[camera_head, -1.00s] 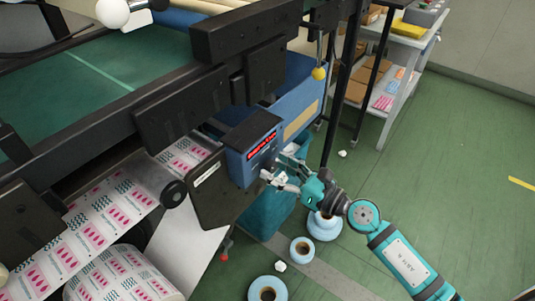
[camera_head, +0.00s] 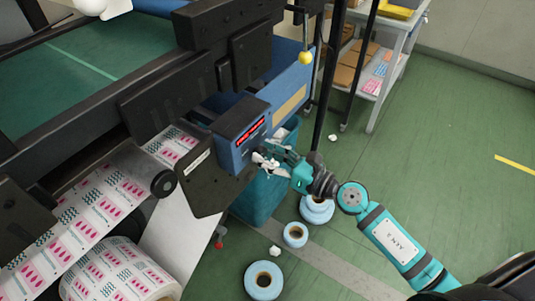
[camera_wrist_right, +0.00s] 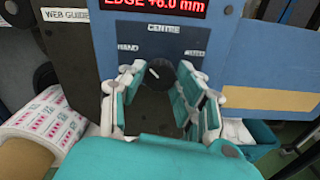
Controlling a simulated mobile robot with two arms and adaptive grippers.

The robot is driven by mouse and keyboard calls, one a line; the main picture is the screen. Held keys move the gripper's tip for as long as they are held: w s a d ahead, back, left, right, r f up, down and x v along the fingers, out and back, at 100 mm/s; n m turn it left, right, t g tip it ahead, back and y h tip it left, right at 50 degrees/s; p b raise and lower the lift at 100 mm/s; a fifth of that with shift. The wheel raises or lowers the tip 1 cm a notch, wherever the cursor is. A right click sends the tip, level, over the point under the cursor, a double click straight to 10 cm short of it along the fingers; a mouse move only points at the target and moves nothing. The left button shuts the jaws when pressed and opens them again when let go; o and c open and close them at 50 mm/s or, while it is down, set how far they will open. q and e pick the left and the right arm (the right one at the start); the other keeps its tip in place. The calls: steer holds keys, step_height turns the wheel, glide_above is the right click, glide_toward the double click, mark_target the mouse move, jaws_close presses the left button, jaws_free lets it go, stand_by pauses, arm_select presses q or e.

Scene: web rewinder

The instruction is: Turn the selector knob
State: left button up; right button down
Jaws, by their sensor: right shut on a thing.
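The selector knob (camera_wrist_right: 158,73) is dark and round with a white pointer mark, on the front of the blue control box (camera_head: 228,150). In the right wrist view its mark leans to the upper left. Labels around it read HAND at left and CENTRE at top; the right label is too small to read. My right gripper (camera_wrist_right: 160,88) is shut on the knob, one finger on each side. In the head view the right gripper (camera_head: 262,162) is at the box front and hides the knob. My left gripper is not in view.
A red display (camera_wrist_right: 160,6) above the knob reads EDGE +6.0 mm. A dark plate (camera_head: 207,185) and the printed web (camera_head: 85,215) lie left of the box. A teal bin (camera_head: 262,198) stands below. Several blue rolls (camera_head: 264,280) lie on the green floor. A cart (camera_head: 385,85) stands behind.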

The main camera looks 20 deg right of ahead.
steer(key=shift+r, duration=0.1)
steer(key=m+p, duration=0.3)
steer(key=m, duration=0.1)
steer(key=shift+r, duration=0.1)
steer(key=shift+d+m+p, duration=0.1)
steer(key=shift+m+p, duration=1.1)
steer(key=shift+m, duration=1.3)
